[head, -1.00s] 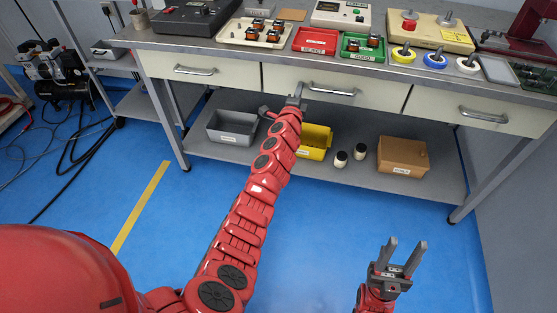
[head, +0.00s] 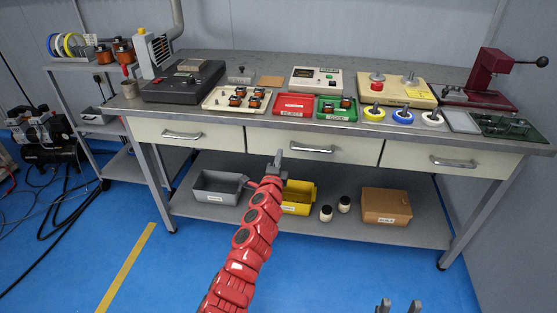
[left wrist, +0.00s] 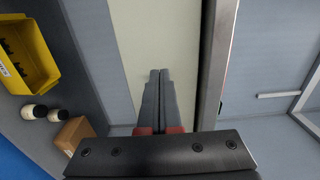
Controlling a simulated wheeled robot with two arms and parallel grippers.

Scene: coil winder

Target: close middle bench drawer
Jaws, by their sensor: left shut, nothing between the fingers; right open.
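The middle bench drawer (head: 350,153) is a cream front with a silver bar handle (head: 312,149), under the benchtop's front edge. It looks about level with the drawers on either side, with no clear gap showing. My left gripper (head: 278,157) is shut and empty, in front of the left part of this drawer, left of the handle. In the left wrist view the closed fingers (left wrist: 159,76) point at a plain cream front (left wrist: 160,35); I cannot tell whether they touch it. My right gripper (head: 400,305) is open and empty at the bottom edge, low and away from the bench.
The left drawer (head: 215,137) and right drawer (head: 410,157) flank the middle one. The lower shelf holds a grey bin (head: 215,188), a yellow bin (head: 298,198), two small jars and a cardboard box (head: 386,206). Trays and devices cover the benchtop. The blue floor in front is clear.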

